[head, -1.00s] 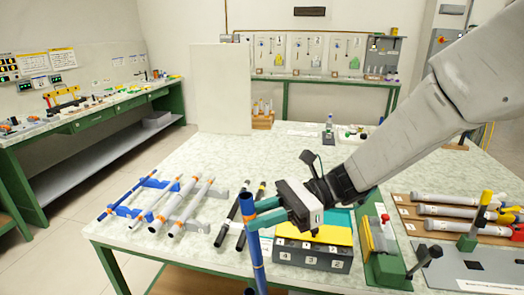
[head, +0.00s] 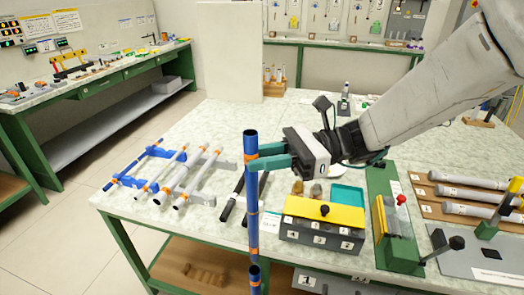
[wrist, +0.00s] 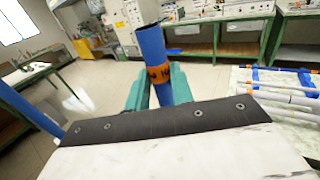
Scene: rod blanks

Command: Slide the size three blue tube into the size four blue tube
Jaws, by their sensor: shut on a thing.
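My gripper (head: 262,162) is shut on a blue tube (head: 252,190) with orange bands, held nearly upright at the table's front edge. In the wrist view the teal fingers (wrist: 155,90) clasp this tube (wrist: 152,45) at an orange band with dark lettering, too blurred to read; its dark open end is at the top. A second blue tube (head: 255,278) with an orange band stands directly below, its open top showing. I cannot tell whether the two touch. Another blue tube (wrist: 30,108) slants at the left of the wrist view. Sizes are not readable.
A rack with blue supports (head: 160,153) holds several tubes at the table's left. Black rods lie behind the held tube. A numbered grey box (head: 318,240) with a yellow top and a green fixture (head: 398,235) stand to the right.

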